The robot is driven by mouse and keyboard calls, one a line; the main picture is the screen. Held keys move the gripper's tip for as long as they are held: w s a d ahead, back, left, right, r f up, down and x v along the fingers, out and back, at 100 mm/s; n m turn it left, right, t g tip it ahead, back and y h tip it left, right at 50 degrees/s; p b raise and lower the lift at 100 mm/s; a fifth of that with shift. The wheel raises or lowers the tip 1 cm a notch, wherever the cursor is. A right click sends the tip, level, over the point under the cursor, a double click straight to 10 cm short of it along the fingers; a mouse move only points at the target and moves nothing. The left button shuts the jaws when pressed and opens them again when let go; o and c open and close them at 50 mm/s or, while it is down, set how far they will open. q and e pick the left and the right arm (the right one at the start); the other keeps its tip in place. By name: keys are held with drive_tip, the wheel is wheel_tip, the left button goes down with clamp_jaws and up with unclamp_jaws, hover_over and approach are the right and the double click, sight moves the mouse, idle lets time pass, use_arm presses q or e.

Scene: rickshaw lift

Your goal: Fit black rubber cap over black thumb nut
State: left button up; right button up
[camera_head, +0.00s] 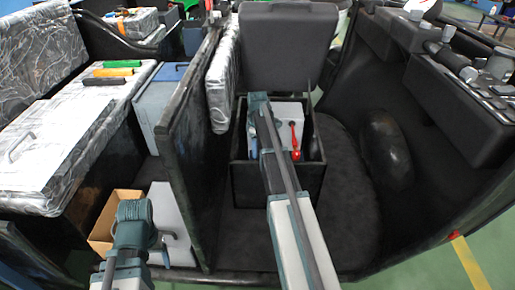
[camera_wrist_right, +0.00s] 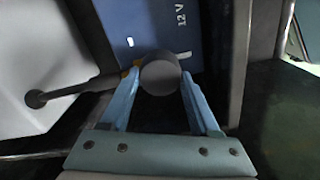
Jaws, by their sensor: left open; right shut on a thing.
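My right gripper (camera_wrist_right: 160,82) is shut on a dark, round black rubber cap (camera_wrist_right: 160,74). It holds the cap between its two light-blue fingers, over the blue battery (camera_wrist_right: 150,25) marked "12 V". In the head view my right arm reaches down into the black box, and its wrist (camera_head: 258,105) hides the fingertips and cap. I cannot make out the black thumb nut; it may be behind the cap. Whether the cap touches anything beneath is unclear. My left gripper (camera_head: 135,212) is open at the lower left, beside a cardboard box, away from the battery.
The black box's walls (camera_head: 270,187) closely surround the battery area. A white unit (camera_head: 286,111) with a red handle (camera_head: 294,135) stands inside it. A tall dark panel (camera_head: 188,140) separates my two arms. A cardboard box (camera_head: 104,222) is near my left gripper.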

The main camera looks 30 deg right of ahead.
drive_tip(key=shift+f, duration=0.25)
drive_tip(key=o, duration=1.4)
wheel_tip(320, 180, up, 14)
drive_tip(key=p, duration=1.3)
drive_tip(key=shift+p, duration=0.3)
drive_tip(key=shift+f, duration=0.15)
wheel_tip(320, 180, down, 13)
drive_tip(key=b, duration=1.3)
drive_tip(key=shift+f, duration=0.15)
